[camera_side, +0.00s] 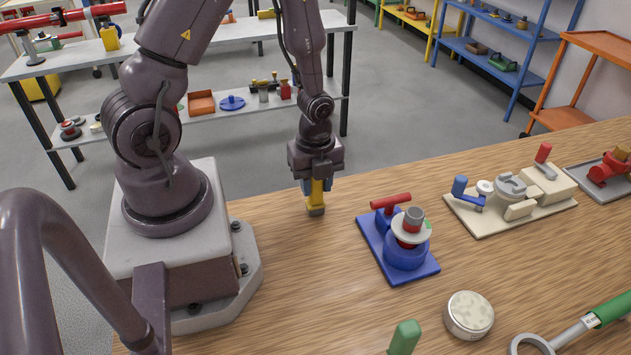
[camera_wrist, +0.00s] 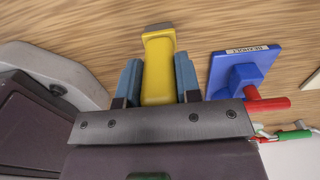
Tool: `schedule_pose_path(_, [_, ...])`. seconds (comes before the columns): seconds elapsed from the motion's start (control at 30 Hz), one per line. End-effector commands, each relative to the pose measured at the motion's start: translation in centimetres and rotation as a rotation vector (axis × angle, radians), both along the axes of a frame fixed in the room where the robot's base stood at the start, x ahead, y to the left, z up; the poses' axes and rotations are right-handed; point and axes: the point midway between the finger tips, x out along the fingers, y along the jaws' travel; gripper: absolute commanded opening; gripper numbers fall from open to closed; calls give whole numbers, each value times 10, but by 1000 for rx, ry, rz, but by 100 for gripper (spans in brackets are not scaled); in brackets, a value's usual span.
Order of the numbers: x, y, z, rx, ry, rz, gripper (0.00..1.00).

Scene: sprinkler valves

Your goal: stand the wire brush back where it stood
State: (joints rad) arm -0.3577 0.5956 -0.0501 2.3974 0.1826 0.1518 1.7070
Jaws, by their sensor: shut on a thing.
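The wire brush (camera_side: 316,196), a yellow block with a grey end, is upright in my gripper (camera_side: 317,184) in the side view. Its grey end points down at the wooden table, close to the surface; I cannot tell if it touches. In the wrist view the yellow brush (camera_wrist: 158,68) sits between the two blue-grey fingers of my gripper (camera_wrist: 158,78), which are shut on its sides. The tabletop around the brush is bare, with no holder or mark visible there.
A blue valve stand (camera_side: 403,257) with a red handle is right of my gripper. A beige valve panel (camera_side: 480,222) and a grey tray (camera_side: 600,187) with a red valve lie farther right. A round tin (camera_side: 468,316), a green handle (camera_side: 404,338) and a green-handled wrench (camera_side: 575,330) are nearer the camera.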

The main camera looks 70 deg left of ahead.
Motion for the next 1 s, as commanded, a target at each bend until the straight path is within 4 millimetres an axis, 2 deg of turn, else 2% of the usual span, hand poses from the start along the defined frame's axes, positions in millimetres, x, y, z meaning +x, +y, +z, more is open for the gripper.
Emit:
schedule_pose_path(0.33, [0, 0, -3, 0, 1, 0, 5])
schedule_pose_path(0.37, [0, 0, -3, 0, 0, 1, 38])
schedule_pose_path(0.43, [0, 0, -3, 0, 0, 1, 55])
schedule_pose_path(0.47, [0, 0, -3, 0, 0, 1, 57])
schedule_pose_path(0.77, [0, 0, -1, 0, -1, 1, 57])
schedule_pose_path(0.87, [1, 0, 6, 0, -3, 1, 57])
schedule_pose_path(1.0, [1, 1, 27, 1, -6, 3, 57])
